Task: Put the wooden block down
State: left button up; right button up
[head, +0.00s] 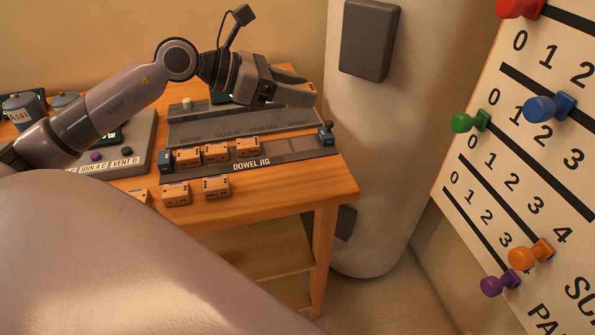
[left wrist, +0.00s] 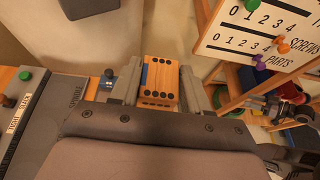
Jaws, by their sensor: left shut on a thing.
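My left gripper (head: 296,95) is above the back right part of the wooden table, higher than the dowel jig (head: 290,157). In the left wrist view, the left gripper (left wrist: 158,88) is shut on a wooden block (left wrist: 160,76) with dark holes and a blue mark on one side. The held block is largely hidden by the fingers in the head view. Three similar blocks (head: 216,153) sit in the left part of the jig; its right part is bare.
Several loose blocks (head: 176,194) lie in front of the jig on the table (head: 310,188). A grey labelled panel (head: 141,158) is at left. A pale column (head: 375,150) stands right of the table. A pegged scoreboard (head: 520,130) is at far right.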

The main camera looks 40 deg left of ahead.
aim_at(294, 177)
pick_arm(q)
notch_tip(294, 177, down, 18)
jog(key=shift+f, duration=0.15)
dwell(0.3)
jog(key=shift+f+b, duration=0.15)
jog(key=shift+b, duration=0.15)
jog(key=o, duration=1)
jog(key=shift+a, duration=0.1)
